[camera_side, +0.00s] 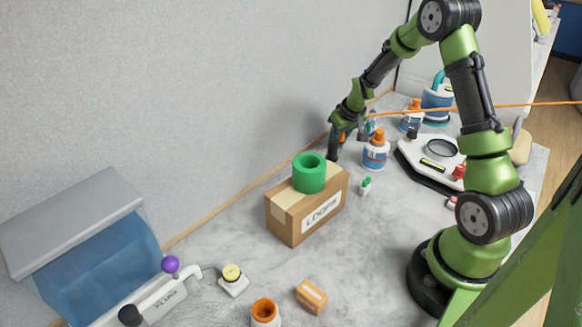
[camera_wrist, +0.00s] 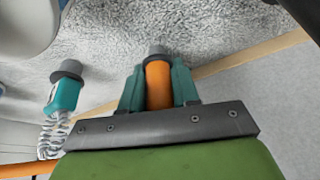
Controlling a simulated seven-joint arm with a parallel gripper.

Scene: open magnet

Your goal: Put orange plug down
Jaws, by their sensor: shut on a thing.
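The orange plug (camera_wrist: 158,86) has an orange body and a dark grey tip. In the wrist view it sits between the two teal fingers of my gripper (camera_wrist: 158,78), which is shut on it. Its tip points away from my wrist. In the side view my gripper (camera_side: 338,140) is low by the wall, just behind the cardboard box (camera_side: 284,218). Only a small bit of orange shows there. I cannot tell whether the plug touches the surface.
A teal plug (camera_wrist: 64,94) with a coiled cable is left of my gripper in the wrist view. A green ring (camera_side: 309,178) stands on the box. An orange-capped bottle (camera_side: 375,156) is to the right. An orange line (camera_side: 480,107) runs rightward.

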